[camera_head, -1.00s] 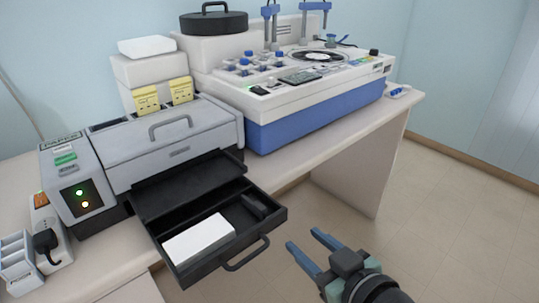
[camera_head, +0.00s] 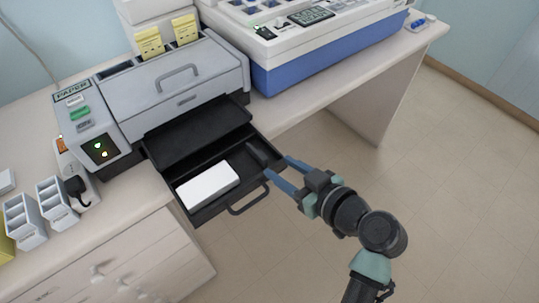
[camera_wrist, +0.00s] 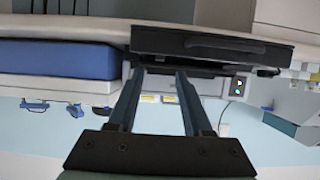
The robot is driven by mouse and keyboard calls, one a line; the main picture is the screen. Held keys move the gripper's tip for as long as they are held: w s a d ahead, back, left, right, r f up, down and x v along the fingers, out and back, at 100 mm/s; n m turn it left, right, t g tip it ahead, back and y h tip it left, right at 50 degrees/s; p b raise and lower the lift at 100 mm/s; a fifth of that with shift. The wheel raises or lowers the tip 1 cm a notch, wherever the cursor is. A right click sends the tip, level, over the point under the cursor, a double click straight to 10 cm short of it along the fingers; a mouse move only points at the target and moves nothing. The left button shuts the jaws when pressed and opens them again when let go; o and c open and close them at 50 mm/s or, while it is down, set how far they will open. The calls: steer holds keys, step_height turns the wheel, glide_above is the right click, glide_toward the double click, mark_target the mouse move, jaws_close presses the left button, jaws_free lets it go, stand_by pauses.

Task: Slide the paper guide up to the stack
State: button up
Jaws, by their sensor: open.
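The black paper tray (camera_head: 236,208) is pulled out of the grey printer-like machine. A white paper stack (camera_head: 208,186) lies in it, towards the left. The dark paper guide (camera_head: 258,154) stands in the right part of the tray, with a gap between it and the stack. My gripper (camera_head: 278,167) is open, its blue fingers at the tray's right edge close to the guide. I cannot tell whether they touch it. In the wrist view the tray's dark front (camera_wrist: 205,45) lies beyond the open fingers; stack and guide are hidden there.
The tray's handle (camera_head: 249,200) sticks out just below my fingers. The grey machine (camera_head: 180,88) stands behind the tray. A blue-and-white instrument (camera_head: 330,50) is at the back right. The floor right of the desk is clear.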

mark_target(262, 155)
steer(key=x, duration=0.5)
steer(key=shift+w+a, duration=0.1)
steer(key=shift+w, duration=0.1)
jaws_close()
stand_by(1.2)
